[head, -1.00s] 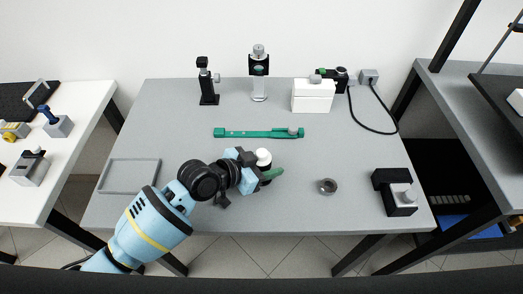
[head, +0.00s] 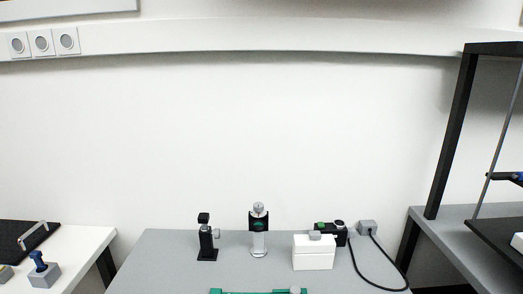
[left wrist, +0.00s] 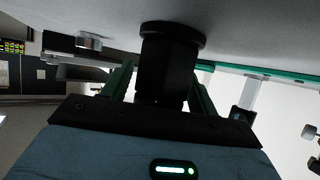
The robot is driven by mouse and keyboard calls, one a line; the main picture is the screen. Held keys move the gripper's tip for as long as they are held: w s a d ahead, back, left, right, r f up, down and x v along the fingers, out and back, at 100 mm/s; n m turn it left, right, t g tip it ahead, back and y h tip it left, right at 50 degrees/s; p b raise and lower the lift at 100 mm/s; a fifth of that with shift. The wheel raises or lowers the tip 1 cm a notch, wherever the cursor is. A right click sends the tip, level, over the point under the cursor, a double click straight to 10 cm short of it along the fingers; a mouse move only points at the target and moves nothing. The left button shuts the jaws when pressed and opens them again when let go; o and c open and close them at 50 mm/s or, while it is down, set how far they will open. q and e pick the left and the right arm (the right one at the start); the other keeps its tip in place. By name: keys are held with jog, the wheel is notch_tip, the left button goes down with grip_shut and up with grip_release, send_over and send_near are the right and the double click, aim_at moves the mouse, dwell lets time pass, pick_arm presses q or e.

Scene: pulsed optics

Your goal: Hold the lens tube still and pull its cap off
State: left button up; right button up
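In the left wrist view, which shows the bench inverted, a black cylinder (left wrist: 168,72) with a wider flange stands against the grey bench top; it appears to be the lens tube. My left gripper (left wrist: 160,75) has its two green fingers on either side of this cylinder. A gap shows beside the left finger, so it looks open around the tube. The fingers' contact on the right side is unclear. The cap is not visible, and that end of the cylinder runs down towards the gripper body. The head view shows neither the tube nor my grippers.
In the head view, a black post mount (head: 207,240), a lens mount on a post (head: 259,232) and a white box (head: 313,254) stand at the bench's back. A black cable (head: 366,274) lies right. A green rail (head: 252,292) lies in front.

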pick_arm(q)
jog(key=o, duration=0.7)
jog(key=shift+r, duration=0.1)
jog(key=shift+o, duration=0.7)
pick_arm(e)
jog(key=shift+s, duration=0.15)
pick_arm(q)
jog(key=shift+s+a+p, duration=0.15)
jog(key=shift+s+a, duration=0.4)
jog(key=shift+a, duration=0.3)
jog(key=shift+s+a+p, duration=0.15)
jog(key=shift+s+a, duration=0.4)
jog(key=shift+a, duration=0.3)
jog(key=shift+s+a+p, duration=0.15)
jog(key=shift+s+a, duration=0.4)
jog(key=shift+a, duration=0.3)
jog(key=shift+s+a, duration=0.4)
jog(key=shift+a, duration=0.2)
jog(key=shift+s+a, duration=0.4)
jog(key=shift+a, duration=0.2)
pick_arm(e)
jog(key=shift+w+r, duration=0.65)
